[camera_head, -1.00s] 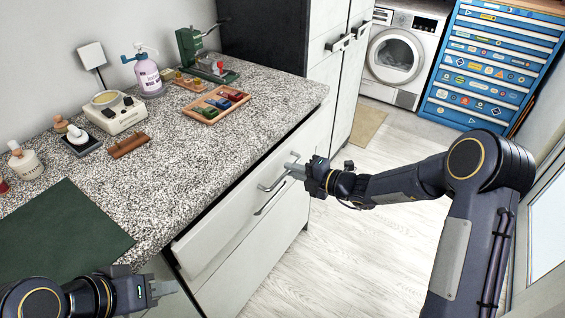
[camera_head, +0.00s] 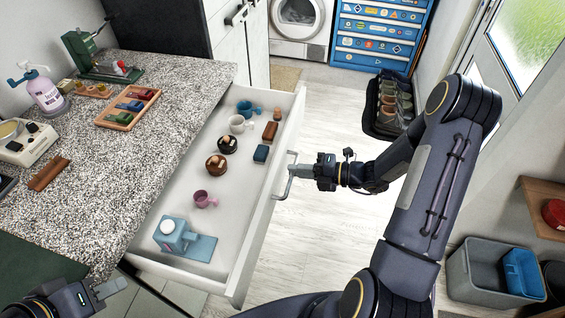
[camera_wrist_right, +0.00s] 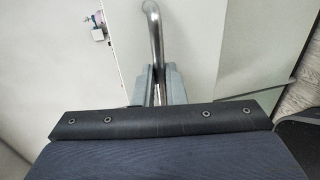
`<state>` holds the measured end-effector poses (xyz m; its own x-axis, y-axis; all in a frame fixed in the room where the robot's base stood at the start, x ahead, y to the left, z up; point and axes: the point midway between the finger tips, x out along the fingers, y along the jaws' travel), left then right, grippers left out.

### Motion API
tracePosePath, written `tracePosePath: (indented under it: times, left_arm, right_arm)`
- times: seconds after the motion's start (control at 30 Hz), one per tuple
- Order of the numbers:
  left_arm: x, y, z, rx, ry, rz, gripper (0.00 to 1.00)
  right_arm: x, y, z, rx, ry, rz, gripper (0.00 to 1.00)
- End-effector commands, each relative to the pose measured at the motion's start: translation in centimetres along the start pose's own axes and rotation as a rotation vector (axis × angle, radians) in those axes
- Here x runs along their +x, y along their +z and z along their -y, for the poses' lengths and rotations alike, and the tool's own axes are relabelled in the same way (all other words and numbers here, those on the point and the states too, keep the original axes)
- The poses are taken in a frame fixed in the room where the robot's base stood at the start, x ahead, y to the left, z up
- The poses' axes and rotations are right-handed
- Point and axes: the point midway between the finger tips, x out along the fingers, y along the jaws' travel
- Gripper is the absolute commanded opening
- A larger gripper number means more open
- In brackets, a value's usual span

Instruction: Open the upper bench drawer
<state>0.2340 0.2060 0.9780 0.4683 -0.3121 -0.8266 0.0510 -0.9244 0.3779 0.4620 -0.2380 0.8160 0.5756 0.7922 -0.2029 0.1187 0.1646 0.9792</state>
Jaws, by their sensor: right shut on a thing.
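The upper bench drawer (camera_head: 262,222) is pulled well out from under the speckled worktop. Several small things lie inside it, among them a blue block-shaped device (camera_head: 172,236), a pink cup (camera_head: 204,199) and a white cup (camera_head: 238,124). My right gripper (camera_head: 300,168) is shut on the drawer's metal handle (camera_head: 287,181), at the drawer's front. In the right wrist view the handle bar (camera_wrist_right: 152,40) runs between the two fingers (camera_wrist_right: 160,86). My left gripper (camera_head: 106,290) is empty near the worktop's front left corner; its fingers' gap is not clear.
The worktop (camera_head: 160,55) holds a wooden tray of coloured blocks (camera_head: 128,107), a spray bottle (camera_head: 45,92) and a white device (camera_head: 25,142). A black rack (camera_head: 392,103) and grey bin (camera_head: 490,268) stand on the floor at the right. Floor beyond the drawer is clear.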

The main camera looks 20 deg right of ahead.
Motion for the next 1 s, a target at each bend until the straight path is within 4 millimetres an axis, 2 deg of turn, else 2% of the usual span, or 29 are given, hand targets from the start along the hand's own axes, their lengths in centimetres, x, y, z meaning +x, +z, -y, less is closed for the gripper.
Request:
tracePosePath:
  times: [0.2, 0.57, 0.6, 0.73, 1.0]
  left_arm:
    - [-0.29, -0.15, -0.14, 0.0, 0.0, 0.0, 0.36]
    - [-0.28, -0.14, -0.13, 0.0, 0.0, 0.0, 0.36]
    - [-0.28, -0.14, -0.13, 0.0, 0.0, 0.0, 0.36]
    - [-0.28, -0.14, -0.13, 0.0, 0.0, 0.0, 0.36]
    - [-0.28, -0.14, -0.13, 0.0, 0.0, 0.0, 0.36]
  right_arm:
    - [-1.07, -0.04, 0.24, 0.0, 0.0, -0.002, 0.0]
    - [-1.14, -0.03, 0.3, -0.001, -0.001, -0.002, 0.0]
    - [-1.14, -0.03, 0.3, -0.001, -0.001, -0.002, 0.15]
    - [-1.14, -0.01, 0.29, -0.001, 0.0, -0.001, 0.32]
    - [-1.2, 0.03, 0.27, -0.001, 0.0, 0.0, 0.32]
